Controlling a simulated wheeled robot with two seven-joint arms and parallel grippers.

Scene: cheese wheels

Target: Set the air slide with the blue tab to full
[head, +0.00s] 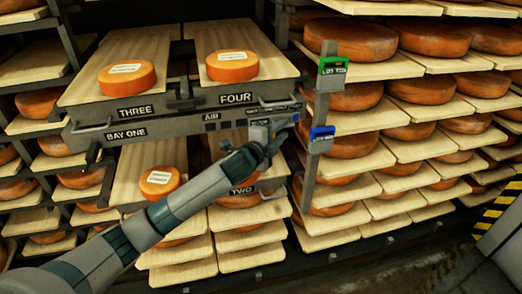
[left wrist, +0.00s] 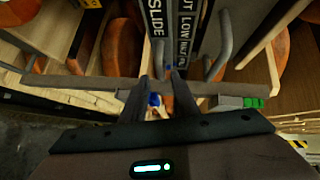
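My left gripper (head: 276,127) is at the right end of the rack's front panel (head: 228,118), beside a small label strip. In the left wrist view its two dark fingers (left wrist: 160,76) stand a little apart. They point at the labels SLIDE (left wrist: 156,25) and OUT LOW FULL (left wrist: 185,28). A small spot of blue (left wrist: 168,67) shows at the fingertips; I cannot tell whether it is the slide's tab or whether the fingers touch it. The slide's setting is hidden by the gripper. My right gripper is not in view.
A grey post (head: 325,105) right of the gripper carries a green tab (head: 332,66) and a blue tab (head: 322,138). Orange cheese wheels (head: 232,66) lie on wooden boards. Shelves (head: 400,150) fill the right; floor lies below.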

